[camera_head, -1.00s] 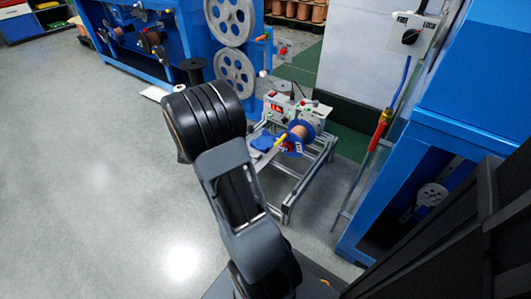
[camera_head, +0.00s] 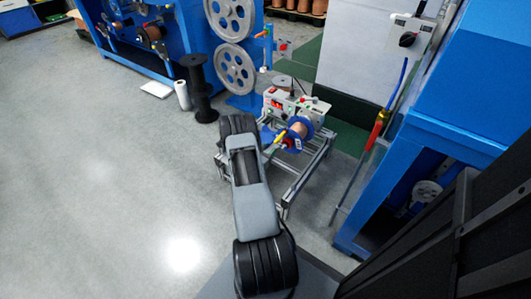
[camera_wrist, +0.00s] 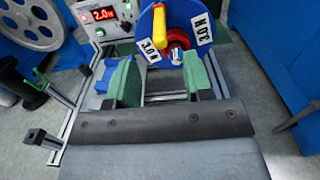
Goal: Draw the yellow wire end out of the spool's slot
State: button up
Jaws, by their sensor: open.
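The blue spool (camera_head: 298,134) with copper-coloured winding sits on the front of the machine. In the wrist view the spool (camera_wrist: 208,14) shows blue flanges, white number labels and a red hub. A thick yellow piece (camera_wrist: 168,38) hangs across the spool's face, above and between my fingers. It looks like a handle; I cannot make out a thin yellow wire end or the slot. My gripper (camera_wrist: 159,76) is open, with green pads and nothing between them. It is apart from the spool, just in front of and below it. In the head view my arm hides the fingers.
The machine's control box (camera_head: 285,105) with red display stands behind the spool. An aluminium frame (camera_head: 304,180) lies below. A blue cabinet (camera_head: 440,150) bounds the right. A black reel (camera_head: 198,85) stands at the left back. The grey floor at left is clear.

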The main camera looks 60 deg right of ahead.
aim_at(277, 140)
jog(key=d+b, duration=0.1)
jog(key=d, duration=0.3)
jog(key=shift+f, duration=0.1)
jog(key=shift+d+b, duration=0.95)
jog(key=shift+d, duration=0.55)
grip_shut()
